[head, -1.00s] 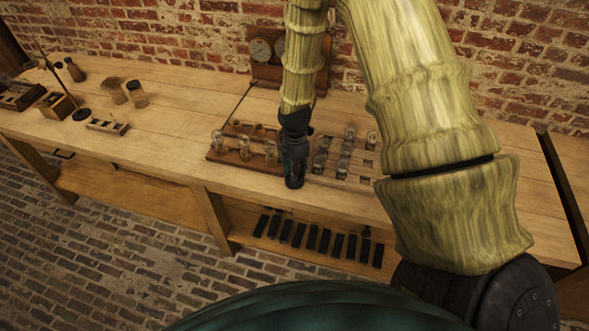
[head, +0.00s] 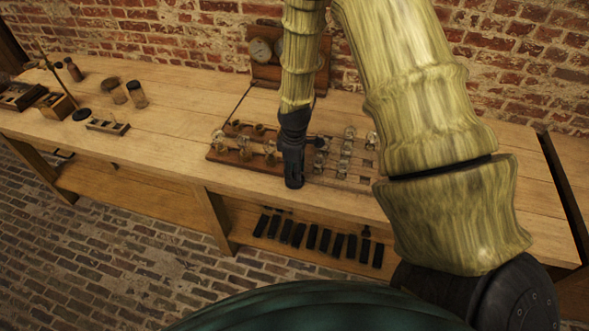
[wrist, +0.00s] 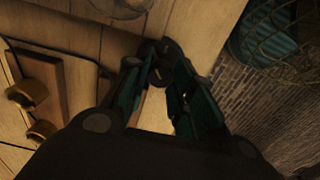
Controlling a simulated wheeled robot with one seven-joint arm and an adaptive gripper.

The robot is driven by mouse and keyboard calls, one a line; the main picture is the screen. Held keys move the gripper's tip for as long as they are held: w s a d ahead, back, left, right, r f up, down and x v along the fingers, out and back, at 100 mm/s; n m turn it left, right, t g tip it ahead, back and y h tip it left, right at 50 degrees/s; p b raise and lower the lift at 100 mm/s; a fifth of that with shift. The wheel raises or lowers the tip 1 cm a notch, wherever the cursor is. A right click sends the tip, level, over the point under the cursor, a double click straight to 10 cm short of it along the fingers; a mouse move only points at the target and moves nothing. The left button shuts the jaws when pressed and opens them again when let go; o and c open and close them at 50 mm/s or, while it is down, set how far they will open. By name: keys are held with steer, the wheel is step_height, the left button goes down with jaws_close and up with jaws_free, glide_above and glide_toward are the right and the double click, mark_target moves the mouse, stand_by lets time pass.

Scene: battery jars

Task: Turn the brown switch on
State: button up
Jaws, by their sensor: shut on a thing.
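My gripper (head: 293,182) points down at the front of the bench, at the right end of a brown wooden board (head: 217,155) with glass jars and brass cups. A brown wooden piece shows partly behind the fingers. I cannot tell the brown switch apart here; the gripper hides that spot in the head view.
Right of my gripper stand several glass bulbs or jars (head: 347,148) on a pale board. A wooden gauge panel (head: 262,70) stands against the brick wall. Wooden blocks with brass knobs (wrist: 40,130) and dark wire lie at the wrist view's left.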

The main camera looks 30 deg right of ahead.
steer(key=m, duration=0.4)
steer(key=shift+m, duration=0.3)
steer(key=shift+w+m, duration=0.1)
steer(key=shift+m, duration=1.5)
steer(key=o, duration=1)
steer(key=shift+o, duration=0.2)
step_height(320, 180, up, 12)
